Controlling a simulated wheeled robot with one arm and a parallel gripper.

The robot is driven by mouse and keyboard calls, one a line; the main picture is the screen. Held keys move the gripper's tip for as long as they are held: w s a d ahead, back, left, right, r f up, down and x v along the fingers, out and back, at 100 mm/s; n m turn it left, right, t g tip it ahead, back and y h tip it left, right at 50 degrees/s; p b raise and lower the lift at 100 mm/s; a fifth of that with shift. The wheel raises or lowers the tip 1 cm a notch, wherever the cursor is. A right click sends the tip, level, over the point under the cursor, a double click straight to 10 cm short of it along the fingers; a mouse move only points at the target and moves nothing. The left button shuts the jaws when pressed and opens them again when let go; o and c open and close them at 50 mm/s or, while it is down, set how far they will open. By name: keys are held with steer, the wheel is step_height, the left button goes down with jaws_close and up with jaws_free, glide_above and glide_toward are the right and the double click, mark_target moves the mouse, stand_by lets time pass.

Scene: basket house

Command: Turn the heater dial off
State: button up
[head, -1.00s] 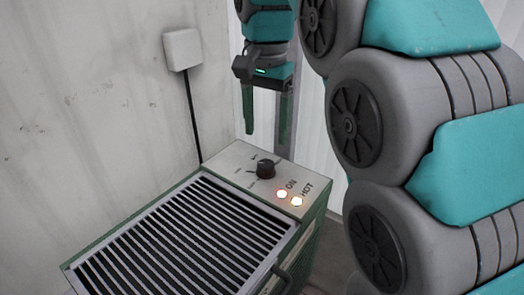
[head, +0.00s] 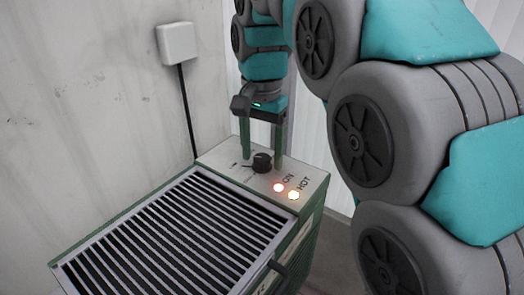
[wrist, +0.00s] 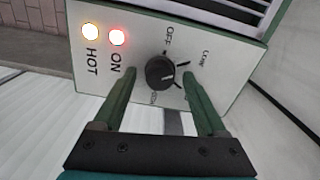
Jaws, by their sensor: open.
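The heater (head: 312,178) has a dark slatted grille and a pale control panel with a black round dial (head: 262,162). In the wrist view the dial (wrist: 160,72) is ringed by tick marks and labels, with OFF and Low readable. I cannot tell clearly which mark the dial points at. The red ON light (wrist: 117,37) and the yellowish HOT light (wrist: 90,31) are both lit. My gripper (head: 262,157) points down over the panel, open, with one green finger on each side of the dial. In the wrist view the fingertips (wrist: 160,70) flank it with gaps; I see no contact.
The slatted grille (head: 175,235) fills the heater top in front of the panel. A white wall box (head: 177,42) with a black cable is on the wall at left. My large arm links take up the right side. A pale corrugated wall is behind.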

jaws_close()
stand_by(0.4)
steer(key=n, duration=0.5)
steer(key=shift+n+p, duration=0.3)
steer(key=shift+n, duration=0.1)
steer(key=n, duration=0.5)
steer(key=shift+n+p, duration=0.35)
steer(key=shift+n, duration=0.35)
jaws_free()
